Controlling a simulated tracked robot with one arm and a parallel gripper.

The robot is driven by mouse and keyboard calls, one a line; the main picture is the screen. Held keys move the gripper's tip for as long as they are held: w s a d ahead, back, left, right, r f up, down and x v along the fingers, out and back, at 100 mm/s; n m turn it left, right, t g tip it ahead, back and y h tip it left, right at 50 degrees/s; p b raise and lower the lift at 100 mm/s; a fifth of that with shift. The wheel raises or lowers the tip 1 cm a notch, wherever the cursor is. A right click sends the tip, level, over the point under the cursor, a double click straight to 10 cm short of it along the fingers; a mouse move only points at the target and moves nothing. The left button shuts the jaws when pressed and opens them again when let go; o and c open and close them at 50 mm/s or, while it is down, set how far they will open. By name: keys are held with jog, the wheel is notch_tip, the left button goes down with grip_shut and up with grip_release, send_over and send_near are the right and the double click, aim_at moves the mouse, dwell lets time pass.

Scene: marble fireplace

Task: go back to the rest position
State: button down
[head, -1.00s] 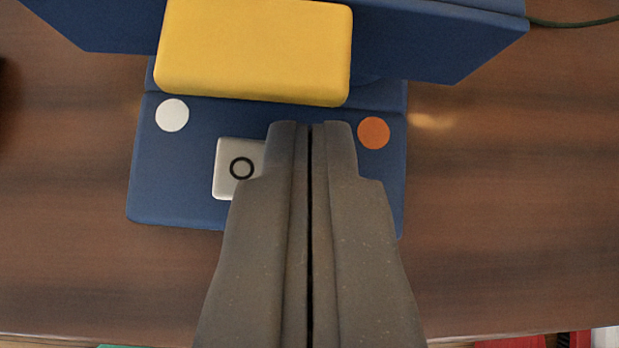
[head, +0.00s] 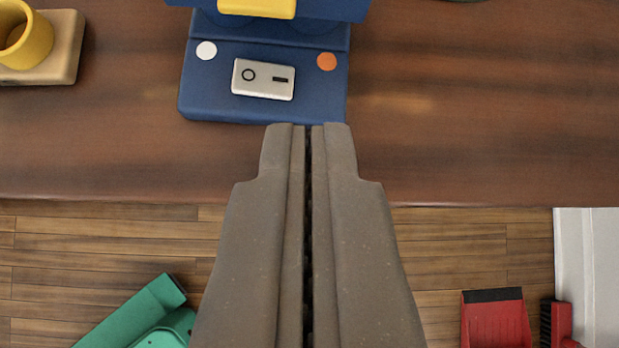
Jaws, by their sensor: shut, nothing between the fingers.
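My gripper (head: 308,126) is shut with nothing between its fingers. Its tips point up the picture, just below the front edge of a blue device (head: 215,105) on a brown wooden table. The device has a silver switch plate (head: 263,79) with a ring mark and a bar mark, a white dot (head: 206,50) and an orange dot (head: 326,61). A yellow block (head: 257,8) on it is cut off by the top edge of the picture.
A yellow ring-shaped piece (head: 28,40) sits on a tan base (head: 66,55) at the upper left. The table (head: 480,130) is clear at right. Below its edge, on the wooden floor (head: 100,250), are a green object (head: 135,318), a red dustpan-like object (head: 495,318) and a white panel (head: 588,270).

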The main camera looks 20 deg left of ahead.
jog(key=shift+s+d+r, duration=0.3)
jog(key=shift+d+r, duration=0.1)
jog(key=shift+d, duration=0.05)
jog(key=s+d+r+m+t+h+p, duration=0.1)
jog(key=s+d+r+m+t+p, duration=0.2)
jog(key=r, duration=1)
jog(key=s+d+r+m+t+h+p, duration=0.15)
jog(key=d+r, duration=0.25)
jog(key=r, duration=0.9)
jog(key=s+d+r+m+t+h+p, duration=0.2)
jog(key=s+r, duration=0.5)
jog(key=r, duration=0.5)
jog(key=s+d+r+m+t+h+p, duration=0.2)
jog(key=s+d+r+m, duration=0.2)
jog(key=s+r, duration=0.3)
notch_tip(320, 180, up, 5)
jog(key=shift+d+t, duration=0.35)
jog(key=shift+d, duration=0.1)
jog(key=shift+s, duration=0.1)
